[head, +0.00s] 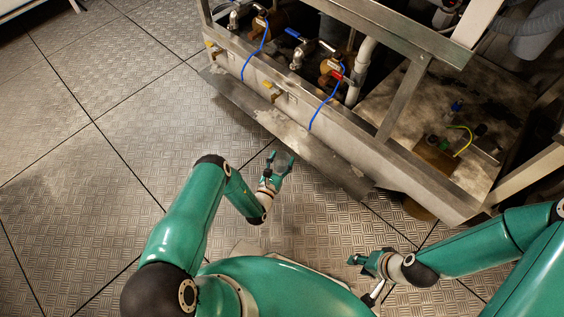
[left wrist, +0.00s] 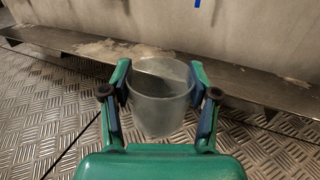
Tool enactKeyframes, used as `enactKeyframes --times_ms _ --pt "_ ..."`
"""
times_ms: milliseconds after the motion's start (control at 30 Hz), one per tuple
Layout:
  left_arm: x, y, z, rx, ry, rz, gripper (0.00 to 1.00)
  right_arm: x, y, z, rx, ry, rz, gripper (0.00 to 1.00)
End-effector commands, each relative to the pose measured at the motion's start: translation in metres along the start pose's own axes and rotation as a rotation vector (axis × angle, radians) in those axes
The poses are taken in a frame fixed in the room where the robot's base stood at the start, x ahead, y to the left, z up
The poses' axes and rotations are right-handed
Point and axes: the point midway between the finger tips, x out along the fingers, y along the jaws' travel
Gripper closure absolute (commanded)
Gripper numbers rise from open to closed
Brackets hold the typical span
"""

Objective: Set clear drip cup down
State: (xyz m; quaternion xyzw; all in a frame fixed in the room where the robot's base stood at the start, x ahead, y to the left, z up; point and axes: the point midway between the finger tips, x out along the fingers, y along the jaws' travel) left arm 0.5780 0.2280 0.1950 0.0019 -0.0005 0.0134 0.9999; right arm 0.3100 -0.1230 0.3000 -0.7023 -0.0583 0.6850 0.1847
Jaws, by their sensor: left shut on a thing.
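The clear drip cup (left wrist: 160,100) is a see-through, round cup with an open top, seen upright between the fingers in the left wrist view. My left gripper (left wrist: 160,92) is shut on it, one finger on each side. In the head view my left gripper (head: 282,162) is near the metal ledge at the foot of the machine frame; the cup is hard to make out there. I cannot tell how high the cup is above the floor. My right gripper (head: 358,261) is at the lower right, away from the cup; its fingers are too small to read.
A metal ledge (head: 300,140) runs along the base of the machine frame (head: 420,170). Valves, including one with a red handle (head: 336,75), and blue tubes (head: 325,105) sit above it. The tread-plate floor (head: 120,120) to the left is clear.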

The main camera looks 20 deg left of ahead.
Motion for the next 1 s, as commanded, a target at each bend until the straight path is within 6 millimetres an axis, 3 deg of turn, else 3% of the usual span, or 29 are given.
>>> enactKeyframes --times_ms 267,1000 --pt "0.010 -0.004 -0.002 0.002 -0.001 0.001 0.74 0.006 0.002 0.000 0.000 0.000 0.000 0.60" --pt "0.065 -0.026 -0.003 0.001 -0.002 0.001 0.74 0.034 0.012 0.000 0.000 0.000 0.000 0.60"
